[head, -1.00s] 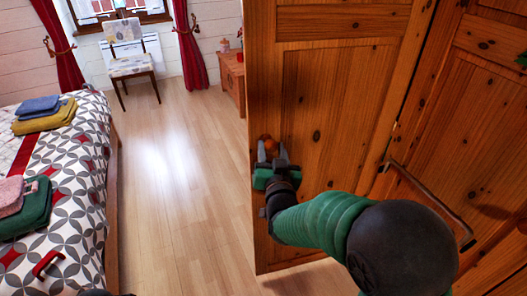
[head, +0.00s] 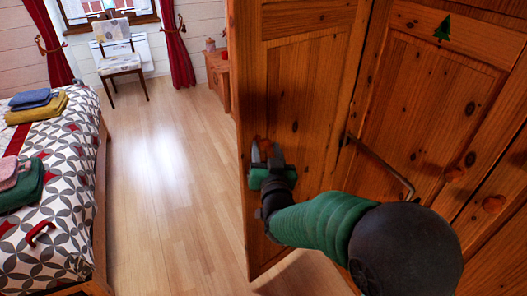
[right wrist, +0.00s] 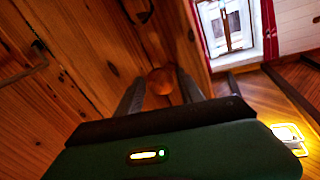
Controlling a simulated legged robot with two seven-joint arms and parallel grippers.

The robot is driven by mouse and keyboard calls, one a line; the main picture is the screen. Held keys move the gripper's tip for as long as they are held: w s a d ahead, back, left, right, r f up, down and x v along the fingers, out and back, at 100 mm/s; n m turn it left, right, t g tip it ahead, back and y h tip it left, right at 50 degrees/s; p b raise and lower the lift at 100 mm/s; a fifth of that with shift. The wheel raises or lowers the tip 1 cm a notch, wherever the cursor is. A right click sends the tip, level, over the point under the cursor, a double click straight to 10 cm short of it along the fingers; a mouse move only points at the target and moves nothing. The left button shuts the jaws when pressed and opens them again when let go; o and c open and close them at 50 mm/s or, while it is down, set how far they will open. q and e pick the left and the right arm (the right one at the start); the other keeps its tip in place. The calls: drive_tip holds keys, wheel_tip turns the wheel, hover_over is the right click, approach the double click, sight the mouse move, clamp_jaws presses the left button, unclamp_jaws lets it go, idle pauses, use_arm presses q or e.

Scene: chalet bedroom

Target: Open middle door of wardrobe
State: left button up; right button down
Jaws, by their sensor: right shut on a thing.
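A brown wooden wardrobe fills the right of the head view. One panelled door (head: 300,90) stands out at an angle from its front, with floor visible under its lower edge. Its round wooden knob (head: 262,142) is near its left edge. My right gripper (head: 266,158) is shut on this knob. In the right wrist view the knob (right wrist: 160,80) sits between the two dark fingers (right wrist: 161,92). Another door (head: 425,100) with a green tree mark is to the right and looks closed. I cannot tell for sure which door is the middle one. My left gripper is out of view.
A thin bar-like handle (head: 380,165) sticks out beside the held door. A patterned bed (head: 70,240) with folded cloths stands at the left. Bare floor (head: 170,190) lies between bed and wardrobe. A chair (head: 121,62) stands by the window.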

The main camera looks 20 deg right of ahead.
drive_tip(key=shift+d+r+h, duration=0.2)
drive_tip(key=shift+d+h, duration=0.1)
drive_tip(key=shift+d, duration=0.3)
drive_tip(key=c, duration=1)
unclamp_jaws()
drive_tip(key=shift+o, duration=0.5)
drive_tip(key=shift+w+d+f, duration=0.1)
drive_tip(key=shift+d, duration=0.25)
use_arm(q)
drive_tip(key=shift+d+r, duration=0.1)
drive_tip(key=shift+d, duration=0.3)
use_arm(e)
drive_tip(key=shift+a, duration=0.1)
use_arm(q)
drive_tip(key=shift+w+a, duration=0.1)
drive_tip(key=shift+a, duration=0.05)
use_arm(e)
drive_tip(key=shift+a+f, duration=0.1)
drive_tip(key=shift+a, duration=0.2)
drive_tip(key=shift+f, duration=0.1)
